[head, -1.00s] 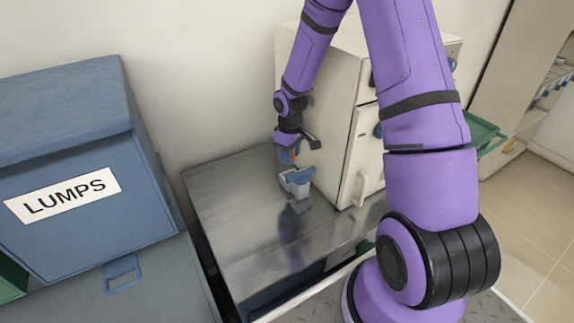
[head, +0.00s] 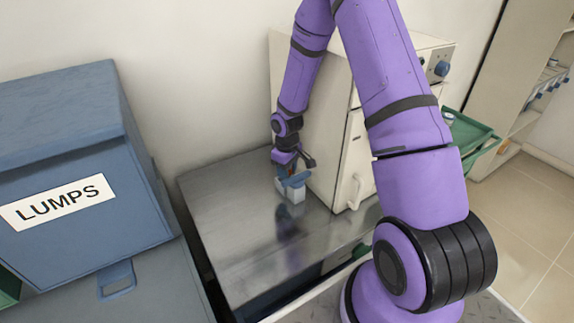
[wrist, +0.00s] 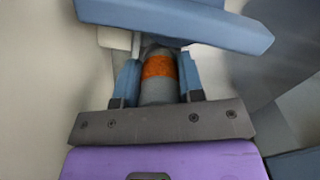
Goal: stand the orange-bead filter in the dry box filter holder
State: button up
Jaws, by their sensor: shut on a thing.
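The filter (wrist: 159,67) is a grey cylinder with an orange band. My gripper (wrist: 158,58), with blue fingers on both sides of it, is shut on the filter. The small white-and-blue dry box filter holder (head: 292,194) stands on the steel tabletop. In the head view my gripper (head: 289,167) is right above the holder, overlapping its blue upper part. A blue bar (wrist: 180,22), apparently that upper part, crosses the wrist view beyond the fingers. The filter's far end is hidden, so I cannot tell whether it is inside the holder.
A cream furnace (head: 352,150) stands close on the right of the holder. A blue bin labelled LUMPS (head: 75,190) is at the left. The steel tabletop (head: 235,225) is clear in front and to the left. A green tray (head: 468,140) is beyond the furnace.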

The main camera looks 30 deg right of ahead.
jog(key=shift+f, duration=1.2)
jog(key=shift+s+f, duration=0.35)
jog(key=shift+f, duration=0.2)
jog(key=o, duration=1)
jog(key=shift+a, duration=0.2)
jog(key=shift+w+r, duration=0.2)
jog(key=shift+r, duration=0.3)
jog(key=shift+c, duration=0.5)
jog(key=shift+o, duration=0.5)
jog(key=r, duration=1.1)
jog(key=shift+d, duration=0.4)
